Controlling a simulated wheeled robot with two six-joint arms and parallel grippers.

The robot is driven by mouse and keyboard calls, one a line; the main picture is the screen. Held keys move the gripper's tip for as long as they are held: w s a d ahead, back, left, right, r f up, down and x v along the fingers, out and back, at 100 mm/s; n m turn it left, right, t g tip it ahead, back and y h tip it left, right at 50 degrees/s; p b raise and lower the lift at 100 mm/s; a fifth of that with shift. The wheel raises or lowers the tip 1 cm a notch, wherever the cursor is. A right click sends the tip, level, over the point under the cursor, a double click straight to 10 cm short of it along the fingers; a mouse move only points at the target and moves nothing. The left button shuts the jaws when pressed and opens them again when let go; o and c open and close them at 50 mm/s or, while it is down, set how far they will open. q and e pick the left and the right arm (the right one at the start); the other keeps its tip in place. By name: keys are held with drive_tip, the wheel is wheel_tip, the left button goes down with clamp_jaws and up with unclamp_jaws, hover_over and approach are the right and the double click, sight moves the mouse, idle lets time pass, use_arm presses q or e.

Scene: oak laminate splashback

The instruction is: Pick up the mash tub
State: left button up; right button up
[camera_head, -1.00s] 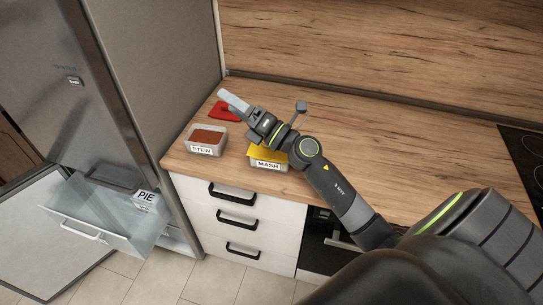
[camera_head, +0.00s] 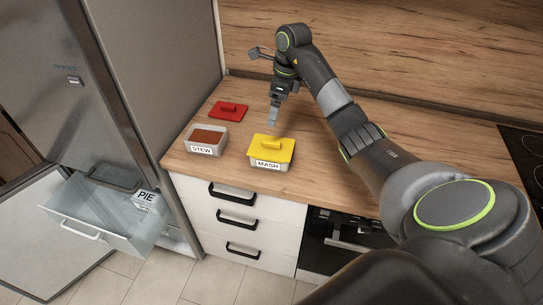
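The mash tub (camera_head: 269,164) stands on the wooden counter near its front edge, with a white label reading MASH. A yellow lid (camera_head: 268,149) with a raised handle lies on top of it. My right gripper (camera_head: 273,117) points down just behind and above the yellow lid, apart from it as far as I can see. Its fingers appear edge-on, so their opening is unclear, and nothing shows held in them. My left gripper is not in view.
An open STEW tub (camera_head: 207,139) with brown contents stands left of the mash tub. A red lid (camera_head: 229,110) lies behind it. A tall fridge (camera_head: 150,90) with a pulled-out clear drawer (camera_head: 110,215) holding a PIE tub is at left. A hob (camera_head: 525,160) is at right.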

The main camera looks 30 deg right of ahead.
drive_tip(key=b, duration=1.2)
approach(271, 142)
drive_tip(key=f, duration=0.4)
drive_tip(key=w+f, duration=0.1)
drive_tip(key=f, duration=0.2)
drive_tip(key=shift+a, duration=0.3)
drive_tip(key=shift+a+f+p, duration=0.1)
drive_tip(key=shift+f+p, duration=0.15)
drive_tip(key=shift+p, duration=0.3)
drive_tip(key=f+p, duration=0.1)
drive_tip(key=f, duration=0.2)
drive_tip(key=shift+w+a+f+p, duration=0.1)
drive_tip(key=shift+a+f+p, duration=0.15)
drive_tip(key=shift+p, duration=0.1)
drive_tip(key=shift+w+f, duration=0.1)
drive_tip(key=shift+f, duration=0.45)
drive_tip(key=shift+r, duration=0.1)
drive_tip(key=c, duration=0.9)
drive_tip(key=shift+r, duration=0.1)
